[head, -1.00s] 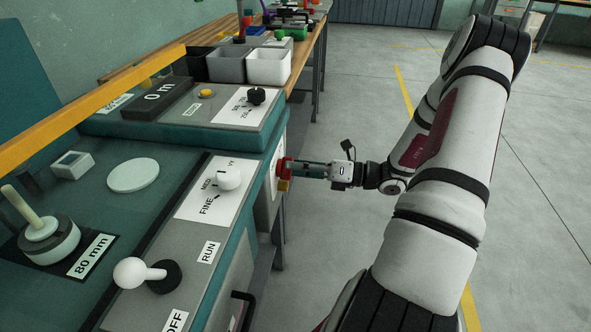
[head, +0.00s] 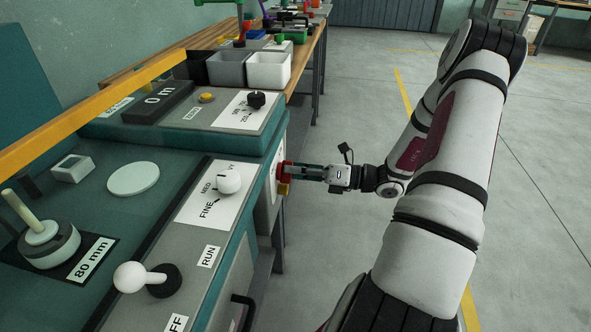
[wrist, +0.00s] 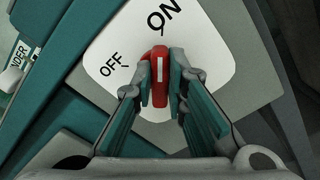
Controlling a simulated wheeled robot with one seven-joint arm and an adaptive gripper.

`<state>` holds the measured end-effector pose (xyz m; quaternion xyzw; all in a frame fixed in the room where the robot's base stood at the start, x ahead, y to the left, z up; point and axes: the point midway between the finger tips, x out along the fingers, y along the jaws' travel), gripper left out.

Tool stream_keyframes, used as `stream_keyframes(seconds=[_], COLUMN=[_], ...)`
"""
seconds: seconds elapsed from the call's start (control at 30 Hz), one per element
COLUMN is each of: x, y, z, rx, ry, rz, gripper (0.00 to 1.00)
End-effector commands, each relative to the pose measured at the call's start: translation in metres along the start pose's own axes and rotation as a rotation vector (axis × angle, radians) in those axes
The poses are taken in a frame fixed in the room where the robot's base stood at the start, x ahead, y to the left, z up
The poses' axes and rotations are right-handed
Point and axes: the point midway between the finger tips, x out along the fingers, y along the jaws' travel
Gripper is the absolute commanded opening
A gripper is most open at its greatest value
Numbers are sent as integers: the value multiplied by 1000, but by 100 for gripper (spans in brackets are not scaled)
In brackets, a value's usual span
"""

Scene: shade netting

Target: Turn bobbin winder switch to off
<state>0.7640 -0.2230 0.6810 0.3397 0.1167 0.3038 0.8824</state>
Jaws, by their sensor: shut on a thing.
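The bobbin winder switch is a red knob (wrist: 159,60) with a white pointer line, on a white dial plate (wrist: 205,35) marked ON and OFF. In the wrist view its line stands nearly upright, close to the ON mark (wrist: 163,14), with the OFF mark (wrist: 114,62) to its left. My gripper (wrist: 160,82) is shut on the red knob, one finger on each side. In the head view my gripper (head: 291,172) meets the knob (head: 284,167) at the machine's right side face. The dial's lettering cannot be read there.
The machine's top carries a white-ball lever (head: 130,277) by RUN, a round white FINE/MED knob (head: 229,181) and a black knob (head: 256,99). A dark handle (head: 243,297) juts out below my gripper. Open floor lies to the right.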

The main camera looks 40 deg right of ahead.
Motion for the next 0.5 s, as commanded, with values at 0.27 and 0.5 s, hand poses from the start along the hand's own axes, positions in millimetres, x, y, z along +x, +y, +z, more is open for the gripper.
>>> stream_keyframes(seconds=[0.27,0.5], x=[0,0], y=[2,3], z=[0,-1], rx=[-182,-408], ry=[1,1], rz=[-1,-1], gripper=[0,0])
